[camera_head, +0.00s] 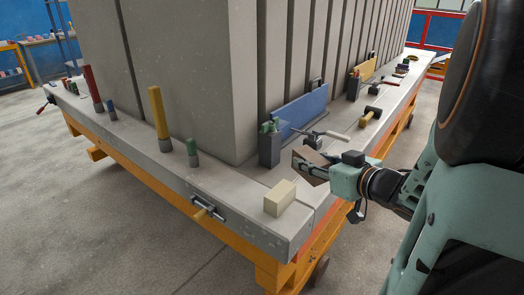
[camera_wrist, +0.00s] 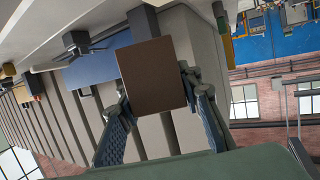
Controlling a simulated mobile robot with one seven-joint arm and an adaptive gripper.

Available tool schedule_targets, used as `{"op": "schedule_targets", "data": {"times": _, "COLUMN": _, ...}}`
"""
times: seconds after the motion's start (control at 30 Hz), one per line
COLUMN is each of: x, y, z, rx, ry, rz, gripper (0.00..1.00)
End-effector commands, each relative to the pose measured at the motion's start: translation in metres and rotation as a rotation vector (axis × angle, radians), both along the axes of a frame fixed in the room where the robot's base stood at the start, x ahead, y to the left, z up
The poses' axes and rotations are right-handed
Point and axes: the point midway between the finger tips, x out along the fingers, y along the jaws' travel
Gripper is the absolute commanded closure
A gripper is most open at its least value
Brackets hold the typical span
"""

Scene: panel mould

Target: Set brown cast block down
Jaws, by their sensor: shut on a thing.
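My gripper (camera_head: 318,168) is shut on a brown cast block (camera_head: 309,163), held tilted just above the right side of the mould's ledge. In the wrist view the block (camera_wrist: 153,75) is a flat brown face between the two fingers (camera_wrist: 158,110). In the head view the block is small and partly covered by the fingers. A gap to the ledge (camera_head: 262,175) seems to show, but I cannot tell how large it is.
A cream block (camera_head: 280,198) lies on the ledge corner, nearer than my gripper. A dark grey holder (camera_head: 269,148), a blue panel (camera_head: 302,107) and a clamp (camera_head: 318,137) stand just behind. Coloured pegs (camera_head: 159,115) line the left edge. Bare ledge lies left of the cream block.

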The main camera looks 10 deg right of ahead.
Motion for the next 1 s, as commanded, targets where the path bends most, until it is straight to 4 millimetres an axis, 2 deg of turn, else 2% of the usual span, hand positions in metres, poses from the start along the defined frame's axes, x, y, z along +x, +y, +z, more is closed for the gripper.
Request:
{"op": "schedule_targets", "data": {"times": 0.03, "x": 0.012, "y": -0.004, "z": -0.009, "rx": 0.002, "ry": -0.001, "rz": 0.002, "gripper": 1.0}}
{"op": "schedule_targets", "data": {"times": 0.3, "x": 0.071, "y": -0.023, "z": -0.039, "rx": 0.002, "ry": -0.002, "rz": 0.002, "gripper": 1.0}}
{"op": "schedule_targets", "data": {"times": 0.43, "x": 0.088, "y": -0.028, "z": -0.063, "rx": 0.002, "ry": 0.0, "rz": 0.0, "gripper": 1.0}}
{"op": "schedule_targets", "data": {"times": 0.6, "x": 0.102, "y": -0.033, "z": -0.077, "rx": 0.0, "ry": -0.002, "rz": 0.001, "gripper": 1.0}}
{"op": "schedule_targets", "data": {"times": 0.77, "x": 0.107, "y": -0.035, "z": -0.083, "rx": 0.0, "ry": -0.002, "rz": 0.0, "gripper": 1.0}}
{"op": "schedule_targets", "data": {"times": 0.87, "x": 0.114, "y": -0.037, "z": -0.093, "rx": 0.001, "ry": -0.001, "rz": -0.001, "gripper": 1.0}}
{"op": "schedule_targets", "data": {"times": 1.0, "x": 0.112, "y": -0.037, "z": -0.118, "rx": 0.001, "ry": -0.001, "rz": 0.0, "gripper": 1.0}}
